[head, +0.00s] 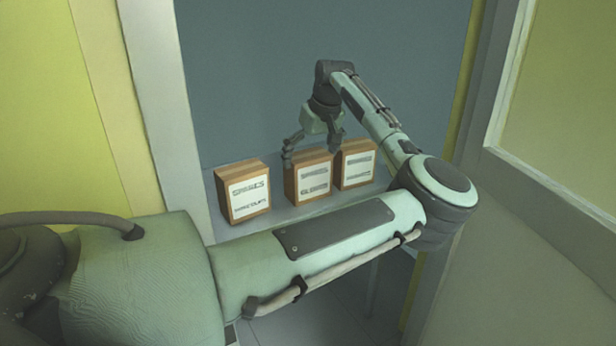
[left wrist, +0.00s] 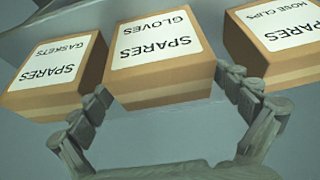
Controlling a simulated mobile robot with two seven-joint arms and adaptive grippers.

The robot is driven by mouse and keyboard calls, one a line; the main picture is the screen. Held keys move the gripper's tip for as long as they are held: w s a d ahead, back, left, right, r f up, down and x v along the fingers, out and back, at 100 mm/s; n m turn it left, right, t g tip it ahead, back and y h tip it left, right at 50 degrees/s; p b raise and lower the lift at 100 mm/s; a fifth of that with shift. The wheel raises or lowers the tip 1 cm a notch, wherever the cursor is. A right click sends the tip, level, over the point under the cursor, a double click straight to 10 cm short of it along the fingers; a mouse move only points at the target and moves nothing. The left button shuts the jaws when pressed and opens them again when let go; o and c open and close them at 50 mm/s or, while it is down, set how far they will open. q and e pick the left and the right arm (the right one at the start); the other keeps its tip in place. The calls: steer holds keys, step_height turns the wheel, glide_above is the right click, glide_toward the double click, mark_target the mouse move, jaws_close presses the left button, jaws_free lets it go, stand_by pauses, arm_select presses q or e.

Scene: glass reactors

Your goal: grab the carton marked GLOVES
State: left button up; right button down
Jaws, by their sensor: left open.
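The carton marked GLOVES (head: 313,181) is the middle one of three brown cartons with white labels on a grey shelf (head: 283,212). Its label reads upside down in the left wrist view (left wrist: 155,62), where SPARES and GLOVES are clear. My left gripper (head: 311,152) is open above this carton in the head view. In the left wrist view its fingertips (left wrist: 166,86) lie on either side of the carton's near end. I cannot tell whether they touch it. My right gripper is in neither view.
The HOSE CLIPS carton (head: 246,194) stands left of the GLOVES carton in the head view, with a gap. The GASKETS carton (head: 357,166) stands close on its right. Door-like frames flank the opening, the right one (head: 545,190) near my left arm's elbow.

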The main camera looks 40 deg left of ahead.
arm_select(q)
steer(key=shift+x, duration=3.1)
steer(key=shift+r, duration=0.15)
steer(key=c, duration=1)
